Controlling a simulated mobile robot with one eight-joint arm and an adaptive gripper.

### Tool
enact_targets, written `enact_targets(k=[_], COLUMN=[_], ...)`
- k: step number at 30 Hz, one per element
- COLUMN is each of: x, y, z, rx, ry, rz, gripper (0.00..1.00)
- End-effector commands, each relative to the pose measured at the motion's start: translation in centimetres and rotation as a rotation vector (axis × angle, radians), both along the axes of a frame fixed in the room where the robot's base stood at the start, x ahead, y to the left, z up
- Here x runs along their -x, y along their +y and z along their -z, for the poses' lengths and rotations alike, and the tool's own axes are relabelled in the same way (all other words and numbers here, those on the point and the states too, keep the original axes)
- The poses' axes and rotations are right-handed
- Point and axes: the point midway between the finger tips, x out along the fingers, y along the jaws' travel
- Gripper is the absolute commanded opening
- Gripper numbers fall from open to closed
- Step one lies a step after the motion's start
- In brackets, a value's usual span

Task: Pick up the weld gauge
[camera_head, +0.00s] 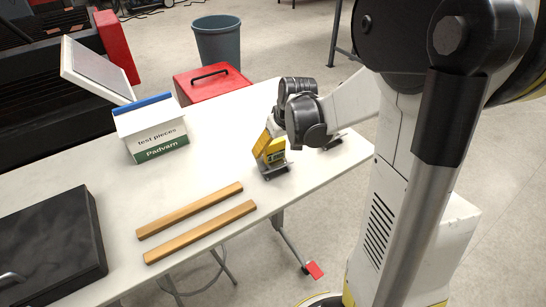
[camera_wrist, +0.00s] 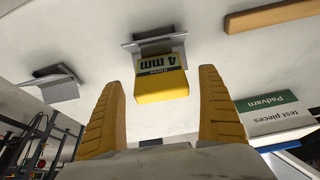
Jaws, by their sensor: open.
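A yellow block marked "4 mm" (camera_wrist: 162,83), which looks like the weld gauge, sits on or against a grey metal piece (camera_wrist: 135,42) with a flat base. In the head view the yellow block (camera_head: 275,156) is near the table's right side, with the metal base under it. My gripper (camera_wrist: 160,78) is open, with one yellow finger on each side of the block in the wrist view. The block appears between and just past the fingertips. Contact cannot be told. In the head view my wrist hides part of my gripper (camera_head: 264,143).
A second grey metal piece (camera_wrist: 58,84) stands apart, partly behind my arm in the head view. A "test pieces" box (camera_head: 154,134), two wooden strips (camera_head: 192,210) and a dark slab (camera_head: 50,245) are on the white table (camera_head: 215,170). A red case (camera_head: 205,84) is beyond it.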

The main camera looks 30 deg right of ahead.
Motion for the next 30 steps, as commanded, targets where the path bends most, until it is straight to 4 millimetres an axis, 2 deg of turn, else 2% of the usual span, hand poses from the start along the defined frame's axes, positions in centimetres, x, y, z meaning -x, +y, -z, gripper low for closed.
enact_targets(k=[1, 3, 8, 9, 15, 17, 25, 30], x=[-0.3, -0.5, -0.4, -0.4, -0.4, -0.4, -0.4, -0.4], y=[0.0, 0.0, 0.0, 0.0, 0.0, 0.0, 0.0, 0.0], z=[0.9, 1.2, 1.1, 1.0, 1.0, 1.0, 0.7, -0.9], rx=[0.000, 0.000, 0.000, 0.000, 0.000, 0.000, 0.000, 0.000], ry=[0.000, 0.000, 0.000, 0.000, 0.000, 0.000, 0.000, 0.000], rz=[-0.001, 0.000, 0.000, 0.000, 0.000, 0.000, 0.000, 0.000], gripper=[0.88, 0.88, 0.88, 0.86, 0.27, 0.23, 0.23, 0.23])
